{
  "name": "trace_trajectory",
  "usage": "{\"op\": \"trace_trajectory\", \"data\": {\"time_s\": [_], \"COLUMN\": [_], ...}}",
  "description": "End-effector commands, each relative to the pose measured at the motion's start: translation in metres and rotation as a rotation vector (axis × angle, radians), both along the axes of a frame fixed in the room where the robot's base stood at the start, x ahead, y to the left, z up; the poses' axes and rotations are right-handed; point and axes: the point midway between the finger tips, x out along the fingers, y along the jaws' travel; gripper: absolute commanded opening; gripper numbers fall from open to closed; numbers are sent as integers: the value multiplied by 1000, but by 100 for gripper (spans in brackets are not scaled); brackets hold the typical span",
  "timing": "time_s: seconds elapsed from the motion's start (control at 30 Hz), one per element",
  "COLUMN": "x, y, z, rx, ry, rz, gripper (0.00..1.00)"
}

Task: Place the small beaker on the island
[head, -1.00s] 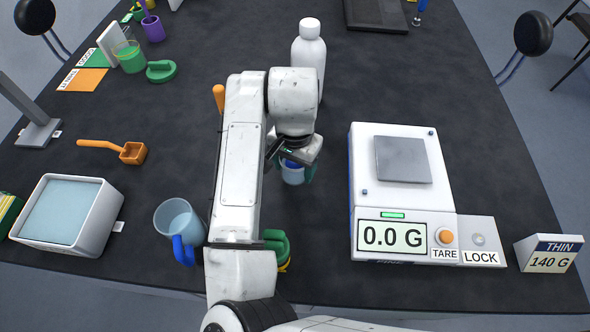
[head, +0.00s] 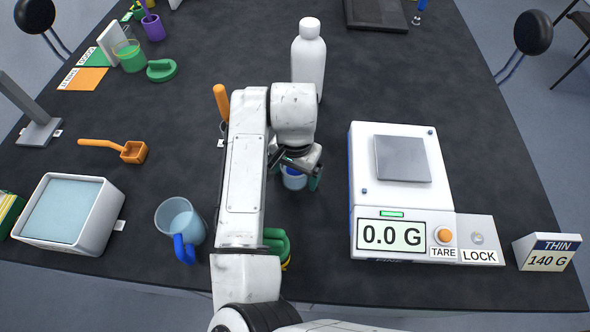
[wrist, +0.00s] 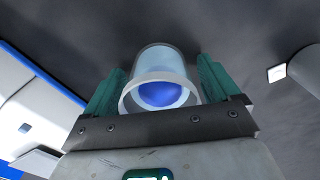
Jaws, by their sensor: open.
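The small beaker is a clear cup with blue liquid. It shows in the head view (head: 293,181) below my wrist, partly hidden by it, and in the wrist view (wrist: 163,60). My gripper (head: 297,178) is open, with its teal fingers on either side of the beaker; in the wrist view (wrist: 160,88) narrow gaps show beside the glass. The beaker looks upright over the dark worktop, but its contact with it is hidden. No thing is marked as the island; the large black-topped table (head: 400,285) is the main surface.
A white scale (head: 385,200) reading 0.0 G stands right of my gripper. A white bottle (head: 309,60) stands behind it. A jug with a blue handle (head: 181,222) and a green object (head: 276,243) are near the front. Dark tabletop is clear between gripper and scale.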

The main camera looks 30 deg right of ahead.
Motion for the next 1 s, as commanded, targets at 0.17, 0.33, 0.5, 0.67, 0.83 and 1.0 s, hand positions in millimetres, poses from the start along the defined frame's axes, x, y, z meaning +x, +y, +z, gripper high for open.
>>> {"op": "trace_trajectory", "data": {"time_s": [0.17, 0.33, 0.5, 0.67, 0.83, 1.0], "x": [0, 1, 1, 1, 1, 0], "y": [0, 0, 0, 0, 1, 0], "z": [4, 22, 56, 88, 114, 123], "rx": [1, 1, 0, 1, 4, 2], "ry": [-1, -3, -4, -3, -2, -1], "rz": [-1, -1, -3, -2, -2, -1], "gripper": [89, 89, 89, 89, 89, 89]}}
